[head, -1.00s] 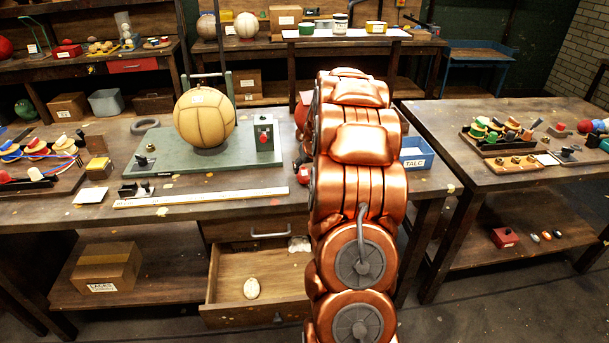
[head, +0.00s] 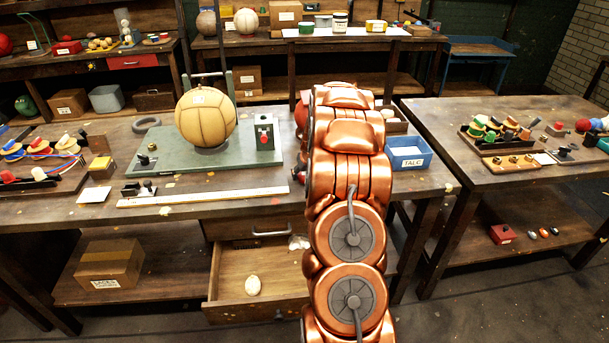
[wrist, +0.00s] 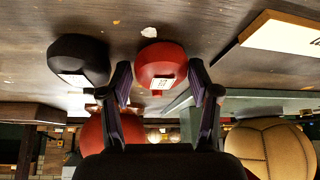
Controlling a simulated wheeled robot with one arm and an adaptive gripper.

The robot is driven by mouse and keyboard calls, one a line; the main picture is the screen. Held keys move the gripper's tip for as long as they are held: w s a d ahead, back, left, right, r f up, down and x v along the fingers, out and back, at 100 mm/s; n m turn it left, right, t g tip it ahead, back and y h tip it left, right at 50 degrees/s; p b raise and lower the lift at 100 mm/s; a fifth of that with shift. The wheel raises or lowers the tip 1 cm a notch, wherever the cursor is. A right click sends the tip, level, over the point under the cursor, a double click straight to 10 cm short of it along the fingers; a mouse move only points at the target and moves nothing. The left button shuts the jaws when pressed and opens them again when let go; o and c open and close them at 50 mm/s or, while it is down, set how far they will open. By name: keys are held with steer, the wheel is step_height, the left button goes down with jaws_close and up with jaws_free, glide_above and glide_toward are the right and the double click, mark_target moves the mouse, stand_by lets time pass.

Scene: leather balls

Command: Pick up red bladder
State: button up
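In the wrist view, which looks upside down, a red rounded piece with a pale label, seemingly the red bladder (wrist: 150,62), rests on the workbench (wrist: 225,25). My gripper (wrist: 162,80) is open, one finger on each side of the line to it. The red piece appears beyond or between the fingertips; I cannot tell whether they touch it. A dark, similarly shaped labelled piece (wrist: 74,55) sits just to its left. In the head view my copper arm hides the gripper and these pieces.
A tan panelled ball (head: 206,117) sits on a green plate (head: 170,152) left of my arm. A larger red ball (wrist: 93,135) shows behind the left finger. A blue TALC box (head: 408,160) stands right of my arm. An open drawer (head: 225,290) juts out below the bench.

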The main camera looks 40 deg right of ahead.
steer(key=c, duration=0.7)
